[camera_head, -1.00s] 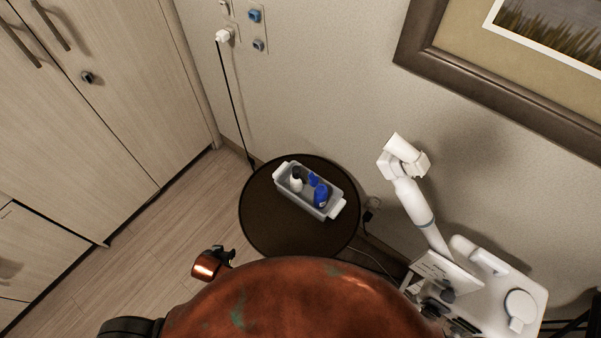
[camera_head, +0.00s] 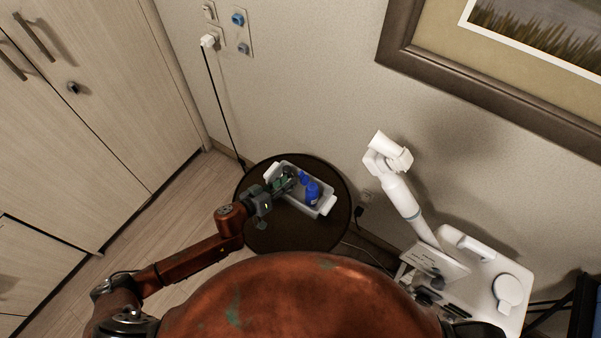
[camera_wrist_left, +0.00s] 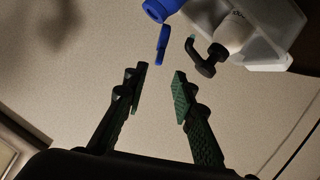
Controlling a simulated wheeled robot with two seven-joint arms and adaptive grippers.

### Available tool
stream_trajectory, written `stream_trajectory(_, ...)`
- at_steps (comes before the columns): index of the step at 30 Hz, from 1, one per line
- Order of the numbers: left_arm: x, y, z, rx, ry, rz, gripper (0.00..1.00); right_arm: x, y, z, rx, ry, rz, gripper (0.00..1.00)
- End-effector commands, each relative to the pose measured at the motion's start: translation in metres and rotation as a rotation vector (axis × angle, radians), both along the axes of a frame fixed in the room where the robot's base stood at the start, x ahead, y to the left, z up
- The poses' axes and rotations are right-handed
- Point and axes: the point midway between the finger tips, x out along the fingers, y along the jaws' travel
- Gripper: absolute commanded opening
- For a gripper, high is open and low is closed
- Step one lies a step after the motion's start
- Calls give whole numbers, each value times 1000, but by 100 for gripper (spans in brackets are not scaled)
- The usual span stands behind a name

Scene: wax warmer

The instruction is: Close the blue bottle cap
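The blue bottle (camera_head: 312,194) stands in the right part of a pale tray (camera_head: 328,206) on the round dark table. A blue cap piece (camera_head: 304,177) shows at its upper left; in the left wrist view the blue cap (camera_wrist_left: 162,45) is a thin piece tilted away from the blue bottle's top (camera_wrist_left: 158,9). I cannot tell how it joins the bottle. My left gripper (camera_head: 286,181) is over the left part of the tray. In the left wrist view its green-padded fingers (camera_wrist_left: 159,85) are apart with nothing between them, short of the cap. My right gripper is not in view.
A white bottle with a dark top (camera_wrist_left: 207,61) stands close beside the cap in the left wrist view; my gripper hides it in the head view. A white jointed device (camera_head: 400,196) stands right of the table (camera_head: 275,232). The wall is behind.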

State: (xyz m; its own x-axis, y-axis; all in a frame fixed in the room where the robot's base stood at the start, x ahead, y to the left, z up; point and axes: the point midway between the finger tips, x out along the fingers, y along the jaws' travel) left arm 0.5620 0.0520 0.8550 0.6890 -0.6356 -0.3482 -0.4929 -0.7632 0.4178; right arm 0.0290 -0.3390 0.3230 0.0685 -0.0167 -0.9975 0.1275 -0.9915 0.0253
Motion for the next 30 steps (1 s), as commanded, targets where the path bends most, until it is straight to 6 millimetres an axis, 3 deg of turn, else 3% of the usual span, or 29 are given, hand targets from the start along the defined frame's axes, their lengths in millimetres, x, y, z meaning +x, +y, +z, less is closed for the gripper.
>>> stream_trajectory(15, 46, -45, -24, -6, 2, -6, 25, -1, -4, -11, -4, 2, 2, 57)
stream_trajectory(27, 52, -51, -26, -7, 2, -6, 25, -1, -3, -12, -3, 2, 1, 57)
stream_trajectory(30, 52, -51, -26, -7, 2, -6, 19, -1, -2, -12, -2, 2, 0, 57)
